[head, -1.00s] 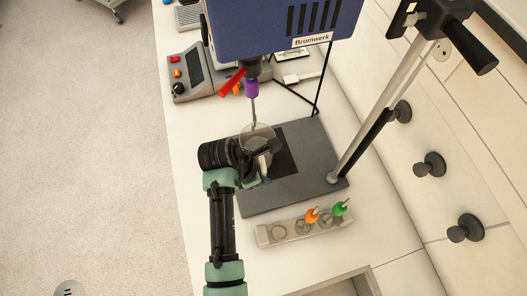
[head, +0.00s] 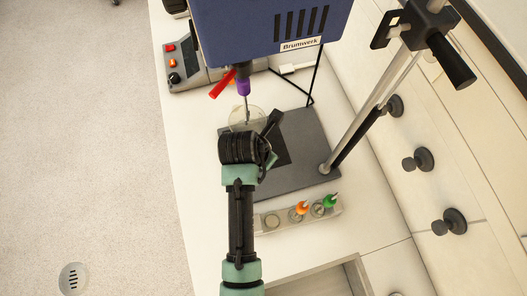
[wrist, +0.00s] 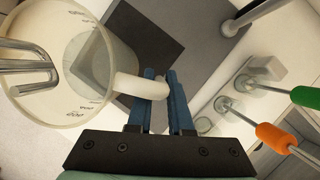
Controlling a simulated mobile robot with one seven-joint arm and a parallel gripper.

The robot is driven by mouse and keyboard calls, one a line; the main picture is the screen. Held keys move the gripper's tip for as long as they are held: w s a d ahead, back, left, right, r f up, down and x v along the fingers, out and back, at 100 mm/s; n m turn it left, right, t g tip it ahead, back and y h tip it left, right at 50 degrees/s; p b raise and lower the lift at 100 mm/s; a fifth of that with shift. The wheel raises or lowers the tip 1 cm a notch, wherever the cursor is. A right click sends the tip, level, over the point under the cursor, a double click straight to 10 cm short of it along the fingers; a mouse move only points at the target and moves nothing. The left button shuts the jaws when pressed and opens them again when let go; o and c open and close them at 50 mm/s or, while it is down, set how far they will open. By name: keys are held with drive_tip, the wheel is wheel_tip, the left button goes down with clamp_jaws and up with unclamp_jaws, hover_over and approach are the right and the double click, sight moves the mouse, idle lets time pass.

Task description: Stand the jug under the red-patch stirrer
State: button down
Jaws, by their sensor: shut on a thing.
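The clear jug (head: 238,114) is partly hidden behind my gripper (head: 268,145) in the head view. In the wrist view the jug (wrist: 88,75) is open-topped, with marks on its wall. My gripper's blue fingers (wrist: 157,85) are shut on its pale handle (wrist: 125,86). The blue stirrer (head: 265,35) hangs above, with a purple chuck (head: 243,87) and a red piece (head: 222,84) beside it. Its metal rod (wrist: 28,63) overlaps the jug's mouth at the left. I cannot tell whether the jug's bottom touches anything.
The grey stand base (head: 310,150) bears a dark square (head: 290,135). A rack (head: 270,221) with orange and green-topped tools stands in front. A control box (head: 180,65) is at the back left. The slanted pole (head: 365,120) rises at the right.

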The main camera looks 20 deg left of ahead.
drive_tip(key=shift+w+f, duration=0.1)
drive_tip(key=shift+f, duration=2.7)
drive_tip(key=shift+f, duration=0.2)
drive_tip(key=c, duration=0.8)
unclamp_jaws()
drive_tip(key=shift+c, duration=0.2)
drive_tip(key=shift+r+p, duration=0.25)
drive_tip(key=shift+p, duration=0.05)
drive_tip(key=v, duration=1.2)
drive_tip(key=shift+b, duration=0.35)
drive_tip(key=shift+f, duration=0.15)
